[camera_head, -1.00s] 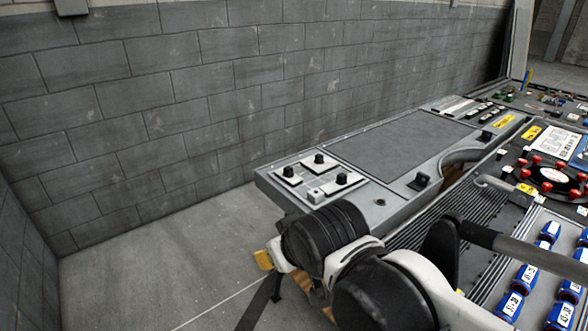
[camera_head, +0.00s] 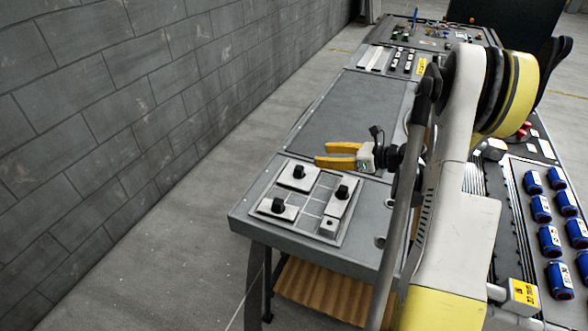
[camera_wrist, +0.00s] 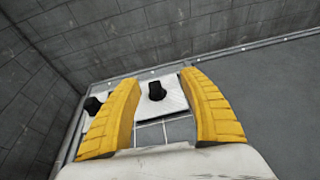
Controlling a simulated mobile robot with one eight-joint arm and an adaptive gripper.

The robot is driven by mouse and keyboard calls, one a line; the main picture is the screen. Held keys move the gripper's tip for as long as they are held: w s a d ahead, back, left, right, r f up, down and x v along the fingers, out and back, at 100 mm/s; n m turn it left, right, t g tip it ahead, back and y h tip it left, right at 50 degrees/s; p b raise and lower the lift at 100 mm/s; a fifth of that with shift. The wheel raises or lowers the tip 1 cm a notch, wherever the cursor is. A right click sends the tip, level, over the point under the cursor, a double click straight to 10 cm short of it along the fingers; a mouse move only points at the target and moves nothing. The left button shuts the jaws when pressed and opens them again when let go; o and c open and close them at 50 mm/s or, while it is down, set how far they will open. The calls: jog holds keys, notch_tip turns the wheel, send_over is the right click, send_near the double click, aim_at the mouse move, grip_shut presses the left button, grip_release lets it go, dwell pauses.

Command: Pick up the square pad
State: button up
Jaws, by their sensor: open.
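Several pale pads with black knobs lie in a gridded tray (camera_head: 314,211) at the near end of the long grey table. A roughly square pad (camera_head: 309,180) is at the tray's back left, one pad (camera_head: 267,209) is at its front left, and a longer pad (camera_head: 337,208) is at its right. My gripper (camera_head: 322,155) has yellow fingers, open and empty, above the table just behind the tray. In the wrist view, a knobbed pad (camera_wrist: 172,97) shows beyond the gap between my fingers (camera_wrist: 158,77); another is partly hidden by the left finger.
A flat dark panel (camera_head: 352,108) covers the table behind the tray. Blue cylinders (camera_head: 550,241) stand in a rack at right. A grey block wall (camera_head: 130,90) runs along the left, with clear floor between it and the table.

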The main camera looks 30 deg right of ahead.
aim_at(303, 170)
jog(key=shift+n+g, duration=0.6)
jog(key=f, duration=0.1)
jog(key=s+f, duration=0.2)
jog(key=f, duration=0.1)
jog(key=shift+s+d, duration=0.2)
jog(key=shift+d, duration=0.05)
jog(key=b+x, duration=0.1)
jog(key=x, duration=0.4)
jog(key=shift+s+a+f+b, duration=0.1)
jog(key=shift+a+f+b, duration=0.1)
jog(key=shift+b, duration=0.1)
jog(key=x, duration=0.2)
jog(key=b+x, duration=0.2)
jog(key=x, duration=0.1)
jog(key=shift+a+r, duration=0.2)
jog(key=shift+a, duration=0.2)
jog(key=shift+r, duration=0.1)
jog(key=shift+y, duration=0.3)
grip_shut()
